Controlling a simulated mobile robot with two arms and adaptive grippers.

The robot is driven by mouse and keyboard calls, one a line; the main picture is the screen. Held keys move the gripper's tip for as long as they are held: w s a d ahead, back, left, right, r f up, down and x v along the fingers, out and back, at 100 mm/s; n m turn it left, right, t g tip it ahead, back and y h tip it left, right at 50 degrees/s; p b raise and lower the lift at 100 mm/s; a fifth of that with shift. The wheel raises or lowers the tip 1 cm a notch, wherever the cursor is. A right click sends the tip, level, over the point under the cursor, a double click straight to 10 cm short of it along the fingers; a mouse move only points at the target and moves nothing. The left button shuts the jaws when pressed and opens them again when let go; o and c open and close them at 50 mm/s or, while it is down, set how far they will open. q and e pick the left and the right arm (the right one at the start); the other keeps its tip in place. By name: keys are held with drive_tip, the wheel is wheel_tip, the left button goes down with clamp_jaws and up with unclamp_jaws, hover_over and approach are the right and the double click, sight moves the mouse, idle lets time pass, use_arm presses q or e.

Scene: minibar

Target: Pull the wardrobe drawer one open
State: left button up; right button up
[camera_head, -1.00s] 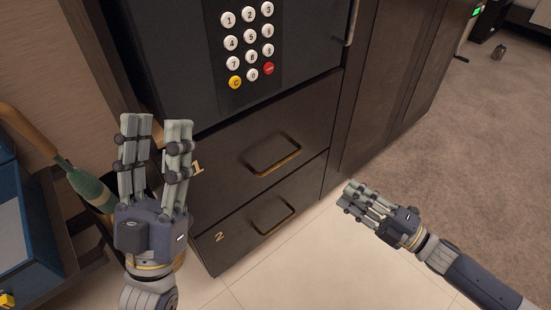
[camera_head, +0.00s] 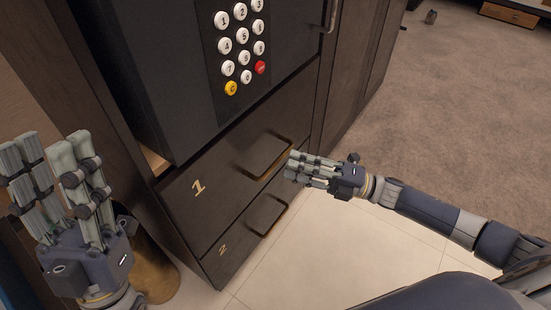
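The dark cabinet has drawer one (camera_head: 222,178) in its lower part, marked with a gold "1" and fitted with a bar handle (camera_head: 268,158). The drawer looks closed. My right gripper (camera_head: 290,166) is open, its fingers pointing left, close to the right end of that handle. I cannot tell whether it touches the handle; nothing shows between its fingers. My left gripper (camera_head: 42,150) is open and empty, fingers pointing up, at the left of the view, well apart from the drawer.
Drawer two (camera_head: 240,238) lies below, with its own handle (camera_head: 266,216). A keypad (camera_head: 240,45) is on the front above drawer one. A brown-gold round object (camera_head: 155,270) stands beside my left gripper. Light tiled floor (camera_head: 330,250) in front of the cabinet is clear.

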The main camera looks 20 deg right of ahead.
sight(277, 161)
drive_tip(key=x, duration=0.5)
drive_tip(key=shift+a, duration=0.1)
clamp_jaws()
